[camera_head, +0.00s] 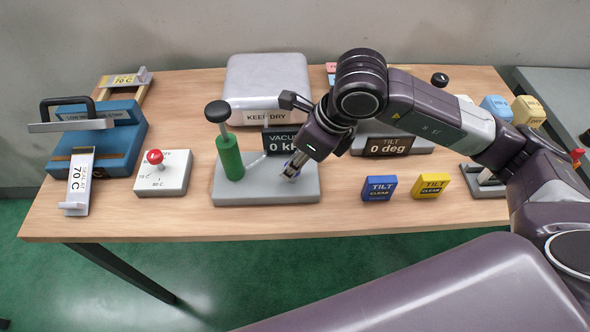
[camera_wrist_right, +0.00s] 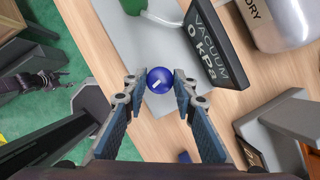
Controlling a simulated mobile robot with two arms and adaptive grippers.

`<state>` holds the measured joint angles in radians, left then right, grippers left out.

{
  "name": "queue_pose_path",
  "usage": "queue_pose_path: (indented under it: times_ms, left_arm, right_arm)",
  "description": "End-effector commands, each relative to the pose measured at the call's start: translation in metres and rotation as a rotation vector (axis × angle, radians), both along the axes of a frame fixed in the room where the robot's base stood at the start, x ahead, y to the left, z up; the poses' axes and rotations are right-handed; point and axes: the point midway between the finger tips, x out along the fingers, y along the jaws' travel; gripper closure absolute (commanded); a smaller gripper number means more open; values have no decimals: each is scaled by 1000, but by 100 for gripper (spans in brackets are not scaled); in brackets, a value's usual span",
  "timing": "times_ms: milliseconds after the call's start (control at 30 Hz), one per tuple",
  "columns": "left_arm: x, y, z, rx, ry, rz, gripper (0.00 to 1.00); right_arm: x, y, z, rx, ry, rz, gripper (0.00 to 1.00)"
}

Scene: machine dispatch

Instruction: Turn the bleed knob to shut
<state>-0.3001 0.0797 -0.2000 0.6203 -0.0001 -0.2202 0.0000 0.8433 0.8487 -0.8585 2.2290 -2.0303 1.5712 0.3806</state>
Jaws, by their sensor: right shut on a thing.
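The vacuum stand has a grey base (camera_head: 230,190), a green pump cylinder (camera_head: 229,158) with a black top knob (camera_head: 217,111), and a display (camera_head: 282,142) reading vacuum 0 kPa. My right gripper (camera_head: 291,173) is low over the base's right part and hides most of what it holds in the head view. In the right wrist view a round blue knob (camera_wrist_right: 159,79) with a small white mark sits between the fingertips, and the right gripper (camera_wrist_right: 152,90) is shut on it. My left gripper does not show in the head view.
A white box (camera_head: 265,80) marked keep dry stands behind the stand. The tilt display (camera_head: 388,146) reads 0 deg.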

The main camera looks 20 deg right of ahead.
Motion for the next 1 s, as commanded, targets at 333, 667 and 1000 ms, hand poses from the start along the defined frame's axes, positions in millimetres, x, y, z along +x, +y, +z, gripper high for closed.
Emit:
queue_pose_path:
  times_ms: [333,667,1000]
  left_arm:
    - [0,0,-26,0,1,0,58]
    - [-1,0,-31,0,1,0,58]
    - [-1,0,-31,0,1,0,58]
  right_arm:
    - [0,1,-2,1,-1,-194,99]
    - [-1,1,0,-1,0,-255,99]
    - [0,1,1,0,1,-257,99]
